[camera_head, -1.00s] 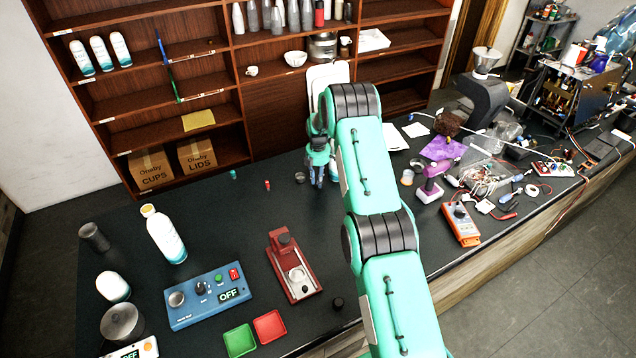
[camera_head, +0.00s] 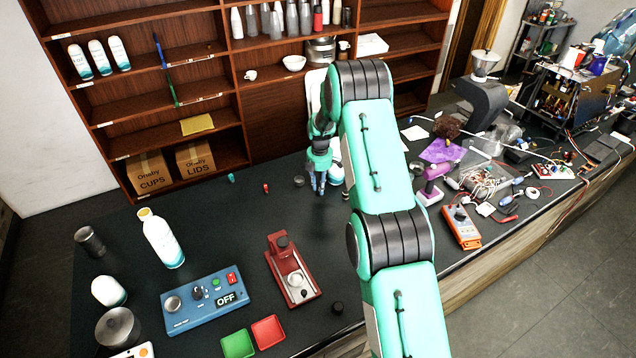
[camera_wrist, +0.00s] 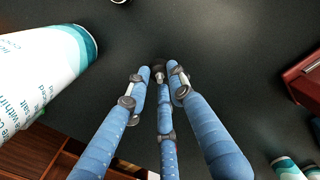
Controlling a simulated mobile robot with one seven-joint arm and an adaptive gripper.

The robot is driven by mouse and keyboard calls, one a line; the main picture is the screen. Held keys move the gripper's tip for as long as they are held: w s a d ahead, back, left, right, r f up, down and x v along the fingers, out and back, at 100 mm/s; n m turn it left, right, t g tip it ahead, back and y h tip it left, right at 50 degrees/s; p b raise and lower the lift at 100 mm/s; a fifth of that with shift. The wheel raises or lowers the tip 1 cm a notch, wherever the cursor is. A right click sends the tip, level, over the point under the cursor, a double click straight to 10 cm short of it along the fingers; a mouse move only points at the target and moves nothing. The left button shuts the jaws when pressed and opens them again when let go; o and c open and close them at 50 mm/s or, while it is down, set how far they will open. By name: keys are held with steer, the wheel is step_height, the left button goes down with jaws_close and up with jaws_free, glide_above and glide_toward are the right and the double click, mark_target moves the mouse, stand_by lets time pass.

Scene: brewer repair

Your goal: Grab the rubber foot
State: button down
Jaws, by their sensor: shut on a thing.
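My gripper (camera_head: 319,186) is low over the dark worktop, in front of the shelf, in the head view. In the wrist view its blue fingers (camera_wrist: 160,74) come together at their tips around a small dark piece, which looks like the rubber foot (camera_wrist: 158,65). The fingers hide most of it, and it is too small to make out in the head view. I cannot tell whether it touches the worktop.
A white and teal bottle (camera_wrist: 45,70) is close to the fingers at left in the wrist view. A red device (camera_head: 291,270) and a blue control box (camera_head: 206,299) stand nearer in the head view. Cluttered tools and wires (camera_head: 490,180) lie right. The worktop between is mostly clear.

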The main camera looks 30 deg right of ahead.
steer(key=s+a+b, duration=0.1)
steer(key=s+a, duration=0.1)
steer(key=s, duration=0.7)
steer(key=shift+s+a+r, duration=0.2)
steer(key=shift+a+r, duration=0.2)
steer(key=shift+r, duration=0.05)
steer(key=c, duration=0.5)
jaws_free()
step_height(320, 180, up, 12)
steer(key=shift+f, duration=0.1)
stand_by(0.5)
steer(key=c, duration=0.9)
